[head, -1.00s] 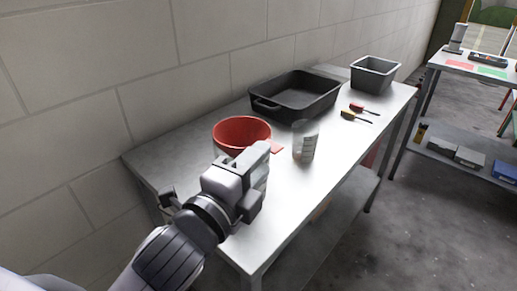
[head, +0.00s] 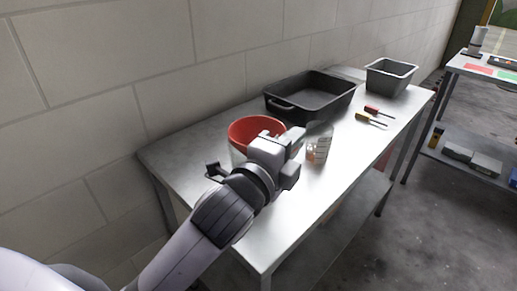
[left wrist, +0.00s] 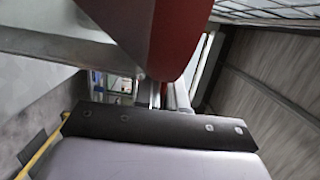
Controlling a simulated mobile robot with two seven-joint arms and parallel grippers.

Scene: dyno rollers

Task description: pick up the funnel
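The red funnel (head: 246,128) stands wide mouth up on the near part of the metal table, with something pale showing beneath its rim. My left gripper (head: 297,143) is in front of it at its right side and hides its lower right part. In the left wrist view the red funnel (left wrist: 178,40) fills the top middle, very close to the gripper. Whether the gripper touches it, and how far its fingers are apart, I cannot tell. My right gripper is in neither view.
A clear container (head: 317,150) stands just right of my left gripper. Behind are a black tray (head: 300,108), a grey bin (head: 390,77) and two screwdrivers (head: 371,117). The metal table (head: 185,162) runs along a block wall. Another table (head: 480,72) stands at the right.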

